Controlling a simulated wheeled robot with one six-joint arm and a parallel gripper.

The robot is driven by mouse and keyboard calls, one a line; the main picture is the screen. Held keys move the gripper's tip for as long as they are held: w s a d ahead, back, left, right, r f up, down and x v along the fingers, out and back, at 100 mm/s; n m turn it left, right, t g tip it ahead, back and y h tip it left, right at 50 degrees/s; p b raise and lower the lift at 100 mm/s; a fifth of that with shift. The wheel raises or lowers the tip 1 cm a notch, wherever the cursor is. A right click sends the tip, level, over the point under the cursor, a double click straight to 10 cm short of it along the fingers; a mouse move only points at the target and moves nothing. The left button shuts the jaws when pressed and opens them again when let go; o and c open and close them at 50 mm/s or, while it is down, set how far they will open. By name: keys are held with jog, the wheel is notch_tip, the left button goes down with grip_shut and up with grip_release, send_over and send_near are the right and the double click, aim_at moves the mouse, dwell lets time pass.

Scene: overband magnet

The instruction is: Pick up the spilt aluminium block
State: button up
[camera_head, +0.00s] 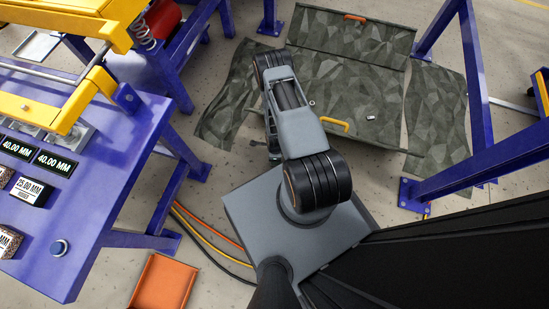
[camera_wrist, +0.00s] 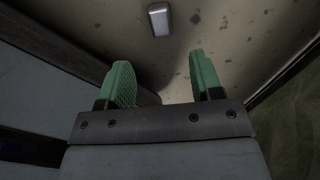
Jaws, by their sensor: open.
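A small silver-grey block (camera_wrist: 159,19) lies on the spotted concrete floor at the top of the wrist view, beyond my fingertips. My gripper (camera_wrist: 163,82) has two green ribbed fingers standing well apart. The space between them is empty, and the block is not touched. In the head view my arm folds downward and covers most of my gripper. I cannot make out the floor block there, and my arm may hide it.
A patterned grey-green covering (camera_head: 345,85) with orange handles lies beyond my arm; a small silver piece (camera_head: 370,117) rests on it. A blue table (camera_head: 100,215) stands left, blue frame posts (camera_head: 480,70) right. An orange tray (camera_head: 163,283) and cables (camera_head: 205,240) are on the floor.

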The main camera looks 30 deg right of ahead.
notch_tip(320, 180, down, 9)
jog(key=b, duration=0.4)
jog(key=shift+w+b, duration=0.1)
jog(key=shift+b, duration=0.25)
jog(key=shift+c, duration=0.2)
jog(key=c, duration=0.9)
jog(key=shift+r, duration=0.1)
jog(key=shift+c, duration=0.2)
